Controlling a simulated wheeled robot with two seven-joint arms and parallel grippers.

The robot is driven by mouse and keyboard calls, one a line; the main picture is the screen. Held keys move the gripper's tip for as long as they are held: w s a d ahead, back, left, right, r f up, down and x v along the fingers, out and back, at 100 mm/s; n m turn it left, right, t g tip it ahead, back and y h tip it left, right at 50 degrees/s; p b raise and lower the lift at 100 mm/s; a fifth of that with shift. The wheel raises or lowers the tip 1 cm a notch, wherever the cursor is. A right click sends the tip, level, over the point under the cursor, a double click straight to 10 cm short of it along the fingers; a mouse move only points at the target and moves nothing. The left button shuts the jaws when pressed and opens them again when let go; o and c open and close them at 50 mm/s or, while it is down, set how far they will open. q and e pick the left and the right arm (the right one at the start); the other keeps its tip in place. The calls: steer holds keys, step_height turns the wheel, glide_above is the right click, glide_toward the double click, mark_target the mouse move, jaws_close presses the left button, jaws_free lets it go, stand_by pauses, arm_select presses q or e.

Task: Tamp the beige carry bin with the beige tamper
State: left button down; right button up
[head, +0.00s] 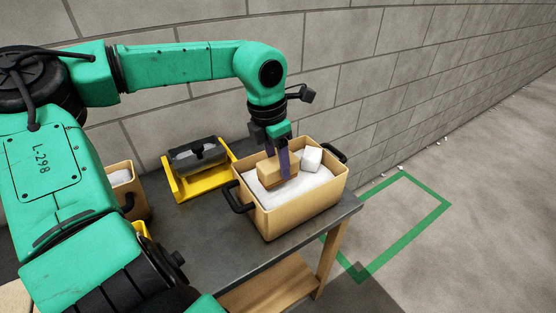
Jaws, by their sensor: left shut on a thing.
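The beige carry bin (300,220) stands near the right end of the table, with black handles on two ends and white material (322,181) inside. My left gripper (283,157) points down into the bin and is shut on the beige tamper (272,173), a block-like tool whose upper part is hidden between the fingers. The tamper is over the white fill, and I cannot tell whether it presses on it or hangs just above. A pale block-shaped lump (311,160) sits on the fill to the right of the tamper. My right gripper is not in view.
A yellow tray (183,190) holding a dark grey object (197,155) stands left of the bin. Another beige bin (132,200) is partly hidden by my arm. A block wall runs behind the table (209,245). A green floor outline (425,222) lies right of it.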

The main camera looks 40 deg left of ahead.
arm_select(q)
steer(key=shift+f, duration=0.15)
stand_by(0.4)
steer(key=shift+f+b, duration=1.3)
steer(key=shift+f, duration=0.05)
step_height(320, 180, up, 7)
steer(key=p, duration=0.5)
steer(key=shift+r, duration=0.1)
stand_by(0.7)
